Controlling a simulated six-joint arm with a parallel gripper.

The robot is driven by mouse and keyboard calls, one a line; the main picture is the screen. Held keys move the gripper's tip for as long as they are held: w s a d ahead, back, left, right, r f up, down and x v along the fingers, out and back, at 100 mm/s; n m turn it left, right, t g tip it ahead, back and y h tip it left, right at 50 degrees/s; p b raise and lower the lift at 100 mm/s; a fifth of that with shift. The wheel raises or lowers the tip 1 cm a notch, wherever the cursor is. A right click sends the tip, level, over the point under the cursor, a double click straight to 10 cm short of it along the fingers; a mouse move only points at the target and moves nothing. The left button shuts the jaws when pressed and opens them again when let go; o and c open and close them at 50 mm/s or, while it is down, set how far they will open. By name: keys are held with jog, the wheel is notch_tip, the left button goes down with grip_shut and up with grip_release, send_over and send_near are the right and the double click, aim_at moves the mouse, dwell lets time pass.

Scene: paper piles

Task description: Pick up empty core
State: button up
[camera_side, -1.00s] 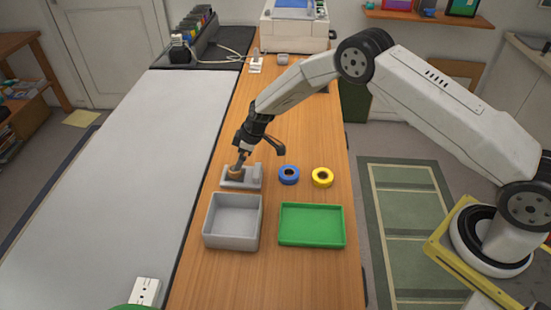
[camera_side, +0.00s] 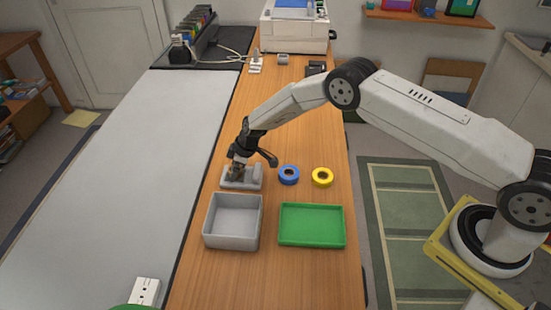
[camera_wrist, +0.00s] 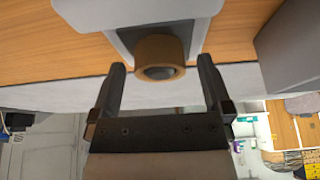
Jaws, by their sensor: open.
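The empty core is a short brown cardboard ring (camera_wrist: 160,57) with a dark hole, seen in the wrist view on the grey holder (camera_wrist: 190,10). The same grey holder (camera_side: 254,177) stands on the table in the side view, where my gripper mostly hides the core. My gripper (camera_wrist: 160,78) is open in the wrist view, its two dark fingers apart on either side of the core's near end. In the side view my gripper (camera_side: 238,170) is down over the left end of the holder. I cannot tell whether a finger touches the core.
A blue tape roll (camera_side: 289,175) and a yellow tape roll (camera_side: 322,177) lie right of the holder. A grey bin (camera_side: 208,228) and a green tray (camera_side: 312,243) stand in front. A printer (camera_side: 295,36) is at the far end. The table behind the rolls is mostly clear.

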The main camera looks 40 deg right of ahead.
dwell(0.5)
jog(key=c, duration=1.3)
jog(key=shift+r, duration=0.1)
jog(key=shift+s+r, duration=0.1)
jog(key=shift+r, duration=1.5)
jog(key=s+d+r, duration=0.2)
jog(key=s+r, duration=0.7)
jog(key=s, duration=0.4)
jog(key=shift+s+r, duration=0.25)
jog(key=shift+s, duration=0.1)
jog(key=shift+d, duration=0.1)
